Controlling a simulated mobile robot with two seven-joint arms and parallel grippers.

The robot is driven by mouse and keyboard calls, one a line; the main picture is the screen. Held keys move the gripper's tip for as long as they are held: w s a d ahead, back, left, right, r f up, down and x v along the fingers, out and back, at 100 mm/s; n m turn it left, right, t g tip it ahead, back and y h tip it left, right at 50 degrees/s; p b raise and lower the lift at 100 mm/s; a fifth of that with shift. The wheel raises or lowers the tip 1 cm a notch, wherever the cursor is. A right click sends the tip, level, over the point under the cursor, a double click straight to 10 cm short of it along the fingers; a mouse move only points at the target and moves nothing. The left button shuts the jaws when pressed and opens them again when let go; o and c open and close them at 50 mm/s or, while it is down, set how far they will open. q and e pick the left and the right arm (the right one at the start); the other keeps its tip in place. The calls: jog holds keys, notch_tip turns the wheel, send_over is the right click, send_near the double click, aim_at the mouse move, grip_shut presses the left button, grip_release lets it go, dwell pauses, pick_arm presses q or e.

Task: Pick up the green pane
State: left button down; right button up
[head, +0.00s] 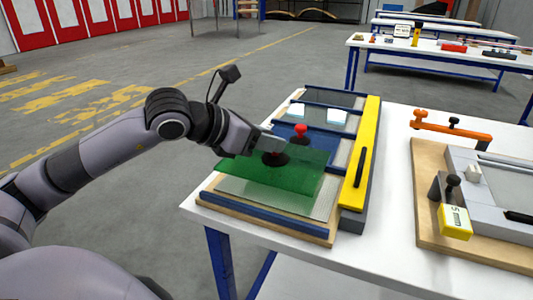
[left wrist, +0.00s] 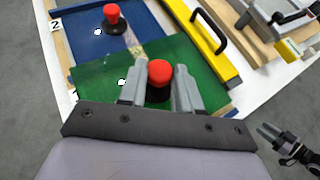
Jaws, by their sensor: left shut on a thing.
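The green pane (head: 260,183) is a flat, see-through sheet over the near end of a wooden-edged rack (head: 275,222). It sits askew to the rack and appears raised a little above it. A black holder with a red knob (left wrist: 159,71) stands on the pane. My left gripper (head: 276,146) is shut on this holder just below the knob, and its two fingers (left wrist: 159,93) show on either side. My right gripper (left wrist: 268,131) shows only at the lower right of the left wrist view; its opening is unclear.
A second red-knobbed holder (head: 301,131) stands on a blue pane (head: 290,128) behind. A yellow bar with a black handle (head: 361,150) runs along the rack's right side. A wooden board with a grey frame (head: 462,190) lies farther right. White tabletop (head: 395,215) is bare between them.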

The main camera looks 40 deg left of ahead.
aim_at(266, 159)
pick_arm(q)
notch_tip(266, 159, up, 15)
jog(key=p, duration=0.3)
jog(key=shift+p, duration=0.3)
pick_arm(e)
jog(key=shift+s+d+r, duration=0.15)
jog(key=shift+d+r, duration=0.05)
jog(key=shift+r, duration=0.35)
jog(key=shift+s+d+r, duration=0.15)
jog(key=shift+d+r, duration=0.05)
jog(key=shift+r, duration=0.3)
